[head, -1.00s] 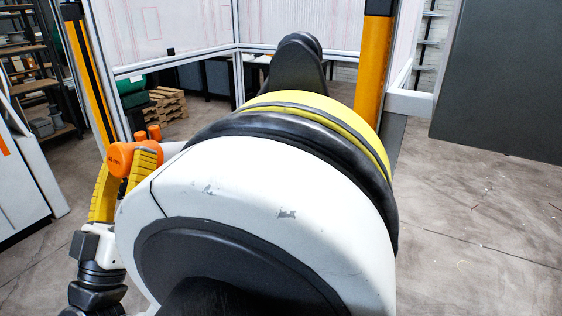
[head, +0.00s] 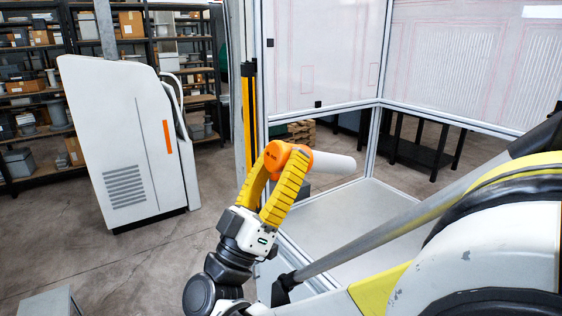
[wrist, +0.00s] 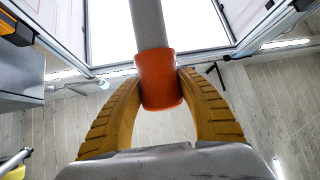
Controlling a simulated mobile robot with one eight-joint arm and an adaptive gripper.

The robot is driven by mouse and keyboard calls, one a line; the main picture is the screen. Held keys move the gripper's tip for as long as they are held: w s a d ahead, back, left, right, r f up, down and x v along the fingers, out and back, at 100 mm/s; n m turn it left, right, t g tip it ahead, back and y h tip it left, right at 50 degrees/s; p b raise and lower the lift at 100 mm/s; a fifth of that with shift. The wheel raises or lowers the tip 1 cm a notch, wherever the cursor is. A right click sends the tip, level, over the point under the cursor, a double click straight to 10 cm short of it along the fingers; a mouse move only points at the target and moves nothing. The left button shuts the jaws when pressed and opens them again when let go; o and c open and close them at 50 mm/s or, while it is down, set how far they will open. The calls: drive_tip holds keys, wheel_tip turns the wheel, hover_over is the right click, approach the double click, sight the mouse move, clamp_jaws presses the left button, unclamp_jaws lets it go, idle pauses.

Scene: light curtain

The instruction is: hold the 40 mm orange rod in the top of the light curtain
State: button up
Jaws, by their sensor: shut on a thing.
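My gripper (head: 274,180) is shut on the orange handle (head: 286,158) of the test rod; its two yellow fingers press on either side. The pale grey rod (head: 333,163) sticks out level to the right from the handle. In the wrist view the orange handle (wrist: 159,80) sits between both fingertips and the rod (wrist: 148,25) runs away upward. The yellow and black light curtain post (head: 249,125) stands upright just behind and left of my gripper. The other post is not in the head view now. Whether the rod lies in the curtain's plane I cannot tell.
The framed cell with white panels (head: 325,50) stands behind the rod, with a grey floor plate (head: 345,215) inside. A white cabinet (head: 125,140) stands left, shelves (head: 30,100) behind it. Wooden pallets (head: 302,132) show through the frame. The left floor is mostly clear.

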sight(324, 163)
drive_tip(key=w+d+f, duration=0.1)
drive_tip(key=d, duration=0.1)
drive_tip(key=w+d+f+b, duration=0.1)
drive_tip(key=w+d, duration=0.1)
drive_tip(key=d, duration=0.1)
drive_tip(key=w+d+f, duration=0.1)
drive_tip(key=w+d, duration=0.1)
drive_tip(key=shift+d+f, duration=0.2)
drive_tip(key=shift+d, duration=0.1)
drive_tip(key=shift+a, duration=0.1)
idle(1.8)
drive_tip(key=s+a+r, duration=0.1)
drive_tip(key=s+a, duration=0.1)
drive_tip(key=s+a+r+p, duration=0.1)
drive_tip(key=a, duration=0.2)
drive_tip(key=s+a+r, duration=0.2)
drive_tip(key=a, duration=0.1)
drive_tip(key=shift+s+a, duration=0.2)
drive_tip(key=shift+s, duration=0.15)
drive_tip(key=shift+f, duration=0.1)
